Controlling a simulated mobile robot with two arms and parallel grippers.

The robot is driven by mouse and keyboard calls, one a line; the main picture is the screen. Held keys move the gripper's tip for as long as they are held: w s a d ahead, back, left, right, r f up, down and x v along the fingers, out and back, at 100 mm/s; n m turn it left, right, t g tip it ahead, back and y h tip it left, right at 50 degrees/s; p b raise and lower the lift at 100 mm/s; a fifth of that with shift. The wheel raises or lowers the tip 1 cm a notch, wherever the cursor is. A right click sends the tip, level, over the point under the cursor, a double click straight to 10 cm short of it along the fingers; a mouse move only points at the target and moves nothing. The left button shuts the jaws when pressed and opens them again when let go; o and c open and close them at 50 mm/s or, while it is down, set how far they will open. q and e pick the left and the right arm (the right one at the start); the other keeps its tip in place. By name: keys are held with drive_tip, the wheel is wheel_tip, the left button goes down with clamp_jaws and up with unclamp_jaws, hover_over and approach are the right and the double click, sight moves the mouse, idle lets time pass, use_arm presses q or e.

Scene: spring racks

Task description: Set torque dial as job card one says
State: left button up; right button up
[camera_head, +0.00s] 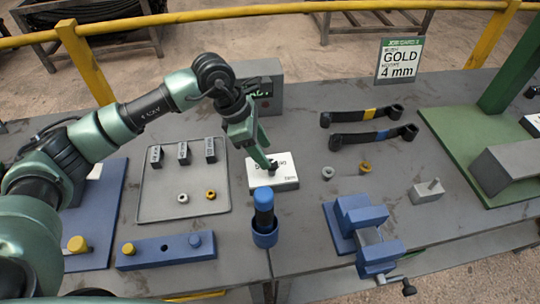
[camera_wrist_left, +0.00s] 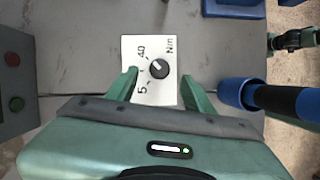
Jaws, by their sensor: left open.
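The torque dial is a black knob (camera_wrist_left: 159,69) on a white plate (camera_wrist_left: 146,49) marked 5, 40 and Nm. Its light pointer mark faces the upper left in the left wrist view. In the head view the white dial box (camera_head: 286,184) lies mid-table. My left gripper (camera_head: 268,163) is just over it, pointing down. In the left wrist view its open fingers (camera_wrist_left: 160,78) stand on either side of the knob, with gaps visible. A card (camera_head: 399,61) at the back reads GOLD and 4 mm; its header number is too small to read surely.
A blue-capped tool (camera_head: 264,204) stands in a blue holder close to the dial box. A grey tray (camera_head: 160,208) with blocks and rings lies left. A blue vise (camera_head: 365,235) and two dark wrenches (camera_head: 367,137) are right. A grey box (camera_head: 262,85) stands behind.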

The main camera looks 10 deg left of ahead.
sight(272, 163)
use_arm(q)
drive_tip(key=shift+p+x, duration=0.45)
drive_tip(key=shift+x, duration=1.75)
clamp_jaws()
